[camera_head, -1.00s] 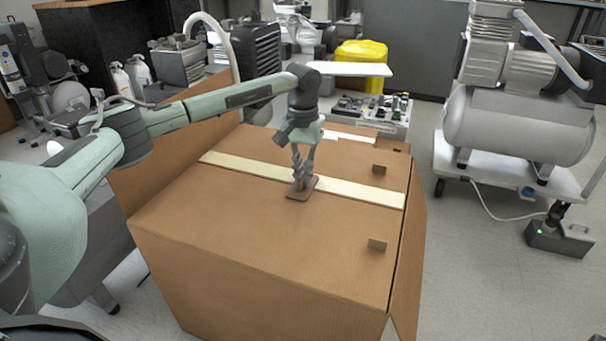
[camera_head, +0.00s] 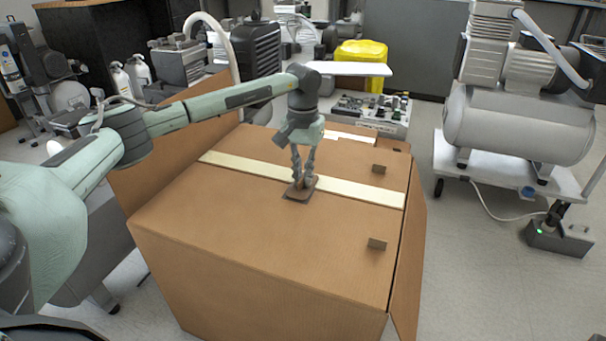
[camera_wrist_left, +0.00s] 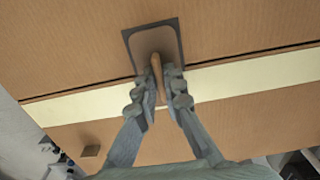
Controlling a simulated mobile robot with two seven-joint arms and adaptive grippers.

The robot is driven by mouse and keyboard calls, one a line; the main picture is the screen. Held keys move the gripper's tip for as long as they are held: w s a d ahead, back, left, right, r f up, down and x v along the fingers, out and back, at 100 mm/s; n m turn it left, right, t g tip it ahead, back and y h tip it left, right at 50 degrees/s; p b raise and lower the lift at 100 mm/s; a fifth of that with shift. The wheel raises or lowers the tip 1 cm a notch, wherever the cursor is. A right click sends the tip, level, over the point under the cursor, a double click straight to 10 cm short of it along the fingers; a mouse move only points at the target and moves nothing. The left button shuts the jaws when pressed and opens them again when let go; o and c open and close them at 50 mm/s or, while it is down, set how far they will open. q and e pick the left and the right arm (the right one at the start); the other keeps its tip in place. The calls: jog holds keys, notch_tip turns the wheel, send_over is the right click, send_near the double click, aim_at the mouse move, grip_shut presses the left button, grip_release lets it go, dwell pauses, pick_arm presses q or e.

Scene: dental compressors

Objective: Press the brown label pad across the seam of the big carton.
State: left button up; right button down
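The big carton (camera_head: 230,235) stands in the middle of the head view. A pale strip (camera_head: 365,193) runs across its top; in the wrist view a dark line edges the strip (camera_wrist_left: 240,81). The brown label pad (camera_head: 296,195) has a dark rim and a raised handle. It lies mostly on the near side of the strip, reaching the strip's near edge; whether it touches the carton is unclear. My left gripper (camera_head: 303,178) is above it. In the wrist view the gripper (camera_wrist_left: 162,90) is closed around the pad's handle. My right gripper is out of view.
Small brown tabs (camera_head: 377,244) stick up near the carton's right edge. Carton flaps hang open left and right. A compressor (camera_head: 518,125) on a white cart stands at right. A yellow bin (camera_head: 361,55) and a small equipment unit (camera_head: 372,108) are behind. Grey floor at front right is clear.

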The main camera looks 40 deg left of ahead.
pick_arm(q)
jog(key=o, duration=0.4)
